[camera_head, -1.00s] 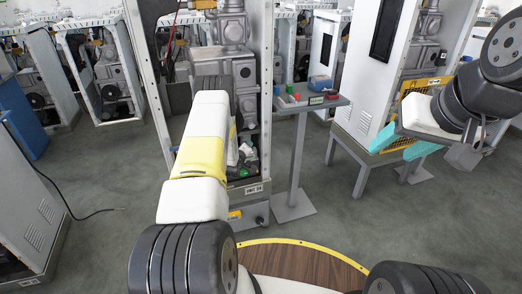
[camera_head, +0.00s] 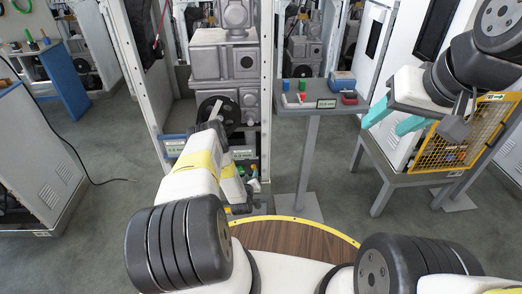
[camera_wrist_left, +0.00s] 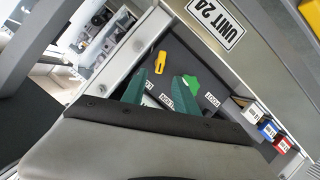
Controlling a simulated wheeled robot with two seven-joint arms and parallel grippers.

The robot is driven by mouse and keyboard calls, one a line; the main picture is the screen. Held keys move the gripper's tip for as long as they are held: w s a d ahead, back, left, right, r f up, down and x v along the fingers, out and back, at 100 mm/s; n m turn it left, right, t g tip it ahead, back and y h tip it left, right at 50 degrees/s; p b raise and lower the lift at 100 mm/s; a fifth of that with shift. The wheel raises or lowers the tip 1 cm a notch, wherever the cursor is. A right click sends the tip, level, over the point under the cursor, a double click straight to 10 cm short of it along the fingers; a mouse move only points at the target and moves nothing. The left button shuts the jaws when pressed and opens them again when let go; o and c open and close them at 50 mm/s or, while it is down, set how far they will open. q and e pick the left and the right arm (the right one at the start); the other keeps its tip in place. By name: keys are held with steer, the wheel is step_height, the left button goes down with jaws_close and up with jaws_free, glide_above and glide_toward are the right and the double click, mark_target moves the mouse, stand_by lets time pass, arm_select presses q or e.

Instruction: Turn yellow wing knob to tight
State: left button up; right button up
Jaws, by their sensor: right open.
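In the left wrist view a yellow wing knob (camera_wrist_left: 160,62) stands on a dark panel (camera_wrist_left: 185,52), beyond the fingertips. My left gripper (camera_wrist_left: 150,88) has two dark teal fingers spread apart with nothing between them, and neither touches the yellow knob. Their bases are hidden by the wrist housing. In the head view the knob cannot be made out, and my left fingers are hidden behind my arm low in front of the cabinet (camera_head: 267,70). My right gripper (camera_head: 394,118) has teal fingers apart and empty, at the right.
A green knob (camera_wrist_left: 192,84) and small white labels sit on the panel near the left fingers. Blue (camera_wrist_left: 269,128) and red (camera_wrist_left: 284,144) parts line its right side. A grey pedestal table (camera_head: 312,108) and yellow mesh guard (camera_head: 470,138) stand to the right. Open floor lies left.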

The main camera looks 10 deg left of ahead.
mark_target(253, 169)
arm_select(q)
steer(key=shift+x, duration=3.85)
steer(key=shift+c, duration=0.3)
jaws_close()
